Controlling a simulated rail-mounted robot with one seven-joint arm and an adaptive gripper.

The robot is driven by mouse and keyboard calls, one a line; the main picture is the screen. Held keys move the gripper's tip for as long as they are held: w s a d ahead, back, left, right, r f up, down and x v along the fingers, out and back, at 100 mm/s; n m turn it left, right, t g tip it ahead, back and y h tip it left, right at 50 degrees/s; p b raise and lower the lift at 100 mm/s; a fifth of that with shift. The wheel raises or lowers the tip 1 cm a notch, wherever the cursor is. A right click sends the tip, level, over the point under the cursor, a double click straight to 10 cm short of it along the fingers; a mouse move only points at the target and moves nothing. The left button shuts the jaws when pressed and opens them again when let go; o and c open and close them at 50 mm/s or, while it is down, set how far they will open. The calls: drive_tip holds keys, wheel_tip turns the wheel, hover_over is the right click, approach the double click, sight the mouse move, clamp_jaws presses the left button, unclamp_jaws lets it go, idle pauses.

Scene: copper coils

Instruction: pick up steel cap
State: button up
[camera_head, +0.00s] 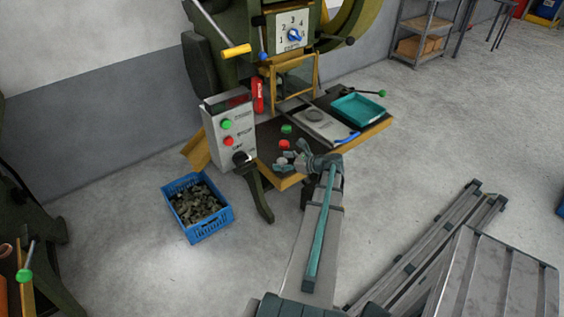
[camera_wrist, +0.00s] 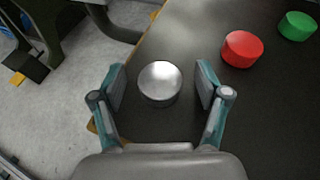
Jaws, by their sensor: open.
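The steel cap (camera_wrist: 160,83) is a short, round, shiny grey piece on the dark table top, near the table's edge. In the wrist view it sits between the two fingers of my gripper (camera_wrist: 161,90), with a gap on each side. The gripper is open and its fingers do not touch the cap. In the head view my gripper (camera_head: 293,161) is low over the table's near corner. A small grey shape beside the fingers (camera_head: 281,161) looks like the cap there, partly hidden.
A red cap (camera_wrist: 243,49) and a green cap (camera_wrist: 297,26) lie to the right of the steel cap. A control box (camera_head: 229,131) stands left of the gripper. A teal tray (camera_head: 357,109) is on the table's right. A blue crate (camera_head: 197,207) is on the floor.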

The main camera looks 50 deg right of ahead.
drive_tip(key=shift+w+f, duration=0.1)
drive_tip(key=shift+w, duration=0.2)
drive_tip(key=c, duration=1.2)
